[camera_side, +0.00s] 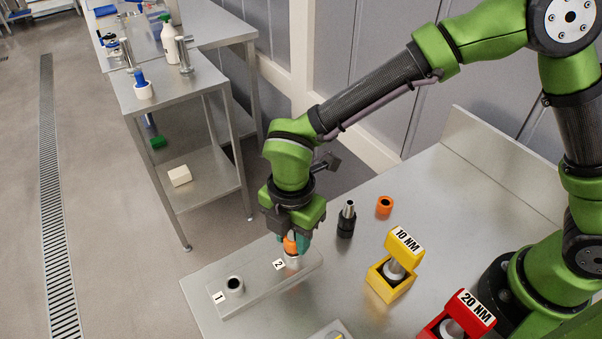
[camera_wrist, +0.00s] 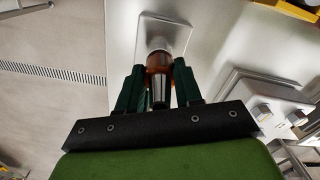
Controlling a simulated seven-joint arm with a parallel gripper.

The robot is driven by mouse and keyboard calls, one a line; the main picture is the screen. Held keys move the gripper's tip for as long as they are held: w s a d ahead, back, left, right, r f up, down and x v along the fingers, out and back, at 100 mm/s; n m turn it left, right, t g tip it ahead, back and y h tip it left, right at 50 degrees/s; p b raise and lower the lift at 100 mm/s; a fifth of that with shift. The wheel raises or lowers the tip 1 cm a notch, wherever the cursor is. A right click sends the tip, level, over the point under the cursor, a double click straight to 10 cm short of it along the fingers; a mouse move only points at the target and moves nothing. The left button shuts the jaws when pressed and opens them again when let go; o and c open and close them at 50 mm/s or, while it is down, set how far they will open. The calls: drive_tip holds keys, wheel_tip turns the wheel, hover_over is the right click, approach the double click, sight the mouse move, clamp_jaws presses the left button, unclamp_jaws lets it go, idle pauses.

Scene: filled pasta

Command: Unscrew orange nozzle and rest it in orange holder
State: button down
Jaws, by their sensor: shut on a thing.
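The orange nozzle (camera_side: 291,243) stands at the spot labelled 2 on the metal plate (camera_side: 260,280). My gripper (camera_side: 290,246) points down and is shut around the nozzle. In the wrist view, both dark green fingers of my gripper (camera_wrist: 158,75) press on the sides of the orange nozzle (camera_wrist: 152,63), with a metal part showing between them. Its lower end is mostly hidden, so I cannot tell how far it is screwed in. The orange holder (camera_side: 384,210) is a short ring on the table, behind and right of my gripper; its opening looks dark and empty.
A black holder with a metal-tipped nozzle (camera_side: 347,222) stands between my gripper and the orange holder. A yellow 10 NM stand (camera_side: 385,286) and a red 20 NM stand (camera_side: 478,312) are to the right. Bare table lies around the orange holder.

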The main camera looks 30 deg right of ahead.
wheel_tip(320, 180, up, 11)
drive_tip(key=shift+f, duration=0.15)
drive_tip(key=d+m, duration=0.7)
drive_tip(key=d, duration=1.7)
drive_tip(key=shift+a+f, duration=0.15)
drive_tip(key=shift+f, duration=1.1)
drive_tip(key=shift+a+f, duration=0.1)
drive_tip(key=shift+f, duration=1.15)
drive_tip(key=shift+f, duration=0.1)
drive_tip(key=shift+f, duration=2.8)
drive_tip(key=shift+f, duration=1.55)
